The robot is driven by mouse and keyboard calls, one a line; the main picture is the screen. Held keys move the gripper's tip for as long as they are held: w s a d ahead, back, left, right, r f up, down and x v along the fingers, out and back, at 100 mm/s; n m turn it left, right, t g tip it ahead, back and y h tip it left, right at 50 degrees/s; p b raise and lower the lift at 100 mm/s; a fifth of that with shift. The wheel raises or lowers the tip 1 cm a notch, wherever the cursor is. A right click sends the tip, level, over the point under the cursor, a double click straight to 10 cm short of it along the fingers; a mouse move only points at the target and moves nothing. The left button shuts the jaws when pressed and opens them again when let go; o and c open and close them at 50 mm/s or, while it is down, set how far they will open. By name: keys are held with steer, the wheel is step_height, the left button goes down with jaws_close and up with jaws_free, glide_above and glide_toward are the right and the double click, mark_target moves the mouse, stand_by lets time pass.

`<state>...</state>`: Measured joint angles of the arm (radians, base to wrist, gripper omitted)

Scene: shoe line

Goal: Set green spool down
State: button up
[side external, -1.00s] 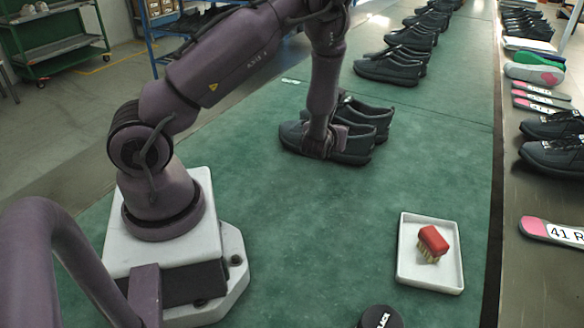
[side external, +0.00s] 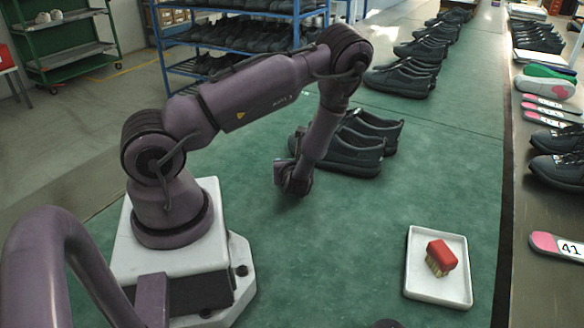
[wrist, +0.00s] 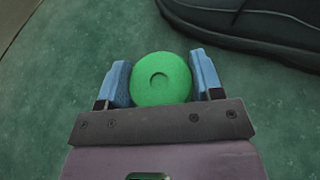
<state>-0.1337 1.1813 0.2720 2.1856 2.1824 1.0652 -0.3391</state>
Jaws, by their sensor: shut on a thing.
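The green spool (wrist: 160,78) shows in the wrist view as a round green disc with a dark recess in its middle. It sits between the two blue fingers of my gripper (wrist: 161,82), which is shut on it. In the side external view my gripper (side external: 292,184) is low over the green mat, left of the nearest pair of dark shoes. The spool is hidden there. I cannot tell whether it touches the mat.
A dark shoe (wrist: 260,25) is close by at the upper right of the wrist view. The pair of shoes (side external: 350,152) stands on the green mat (side external: 330,230). A white tray (side external: 412,270) holds a red brush (side external: 441,254). The mat's front middle is clear.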

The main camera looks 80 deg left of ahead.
steer(key=shift+f, duration=0.2)
steer(key=shift+f, duration=0.15)
steer(key=o, duration=0.9)
